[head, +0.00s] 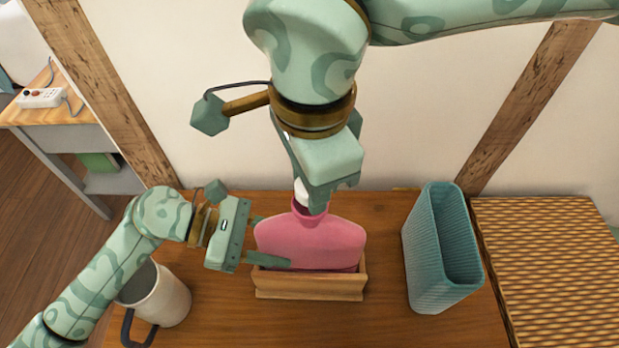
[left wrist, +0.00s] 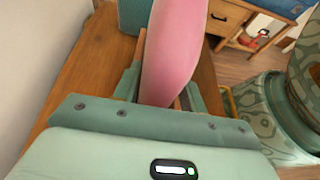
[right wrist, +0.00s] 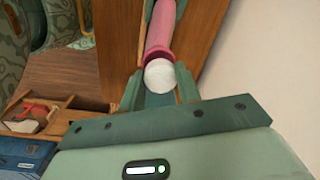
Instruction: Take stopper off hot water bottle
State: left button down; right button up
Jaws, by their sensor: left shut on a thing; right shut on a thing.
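The pink hot water bottle (head: 310,242) stands upright in a small wooden stand (head: 310,287) on the table. My left gripper (head: 268,242) is shut on the bottle's left side, one finger behind it and one in front. The bottle also shows between its fingers in the left wrist view (left wrist: 172,50). The white stopper (head: 301,191) is at the bottle's neck, under my right gripper (head: 322,196), which is shut on it from above. The stopper shows between the fingers in the right wrist view (right wrist: 159,76). Whether it is still seated in the neck I cannot tell.
A teal ribbed bin (head: 425,262) stands right of the stand, with a woven box (head: 545,265) beyond it. A white mug (head: 160,298) stands at the front left, close to my left arm. A wall is behind the table. Some bare table lies between stand and bin.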

jog(key=shift+r, duration=0.5)
jog(key=shift+r, duration=2)
pick_arm(q)
jog(key=c, duration=0.7)
grip_release()
pick_arm(e)
jog(key=r+p, duration=0.1)
jog(key=r, duration=0.1)
jog(key=s+r+p, duration=0.1)
jog(key=shift+r+p, duration=0.3)
jog(key=shift+r, duration=0.1)
pick_arm(q)
jog(key=v, duration=1.2)
jog(key=shift+a, duration=0.1)
